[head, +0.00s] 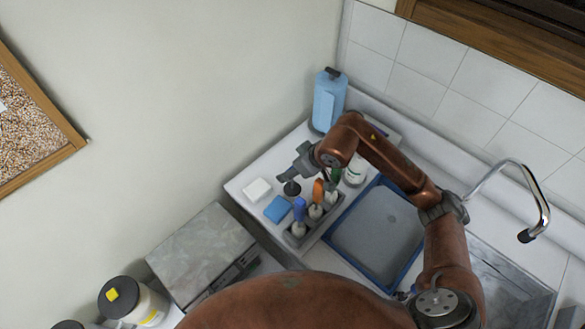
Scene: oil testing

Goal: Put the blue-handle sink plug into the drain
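A rack (318,224) on the white counter holds several small items with coloured tops. One of them has a blue handle (299,207); its lower part is pale, and I cannot tell whether it is a sink plug. My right gripper (292,172) is above and left of the rack. A dark round piece (292,188) shows just below its fingertips; I cannot tell whether they touch it or whether the fingers are closed. A metal sink (500,285) is at the lower right; no drain shows clearly in it. My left gripper is out of view.
A grey basin with a blue rim (375,238) lies between rack and sink, partly behind my arm. A blue sponge (278,209), a white block (257,190) and a blue bottle (328,100) stand around the rack. A curved faucet (517,172) overhangs the sink.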

